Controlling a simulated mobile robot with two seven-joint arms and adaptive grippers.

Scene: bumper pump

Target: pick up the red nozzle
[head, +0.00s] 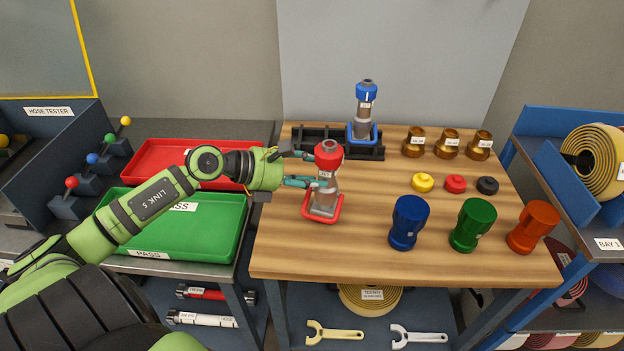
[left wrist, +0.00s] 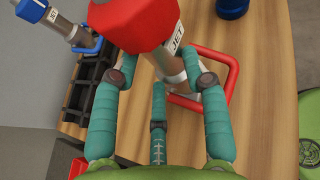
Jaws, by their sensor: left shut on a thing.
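The red nozzle (head: 328,157) has a red head, a grey metal body and a red loop handle. It is upright, near the left part of the wooden table (head: 300,255). My left gripper (head: 311,170) reaches it from the left and is shut on its body below the red head. In the left wrist view, the teal fingers (left wrist: 162,70) lie on both sides of the red nozzle (left wrist: 141,20), whose label reads JET. I cannot tell whether its lower end touches the table. My right gripper is not in view.
A blue nozzle (head: 366,92) stands at the black rack (head: 312,138) behind. Brass fittings (head: 447,145), small caps (head: 455,184) and blue, green and orange cups (head: 473,225) occupy the table's right side. Red (head: 150,152) and green (head: 120,225) trays lie left.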

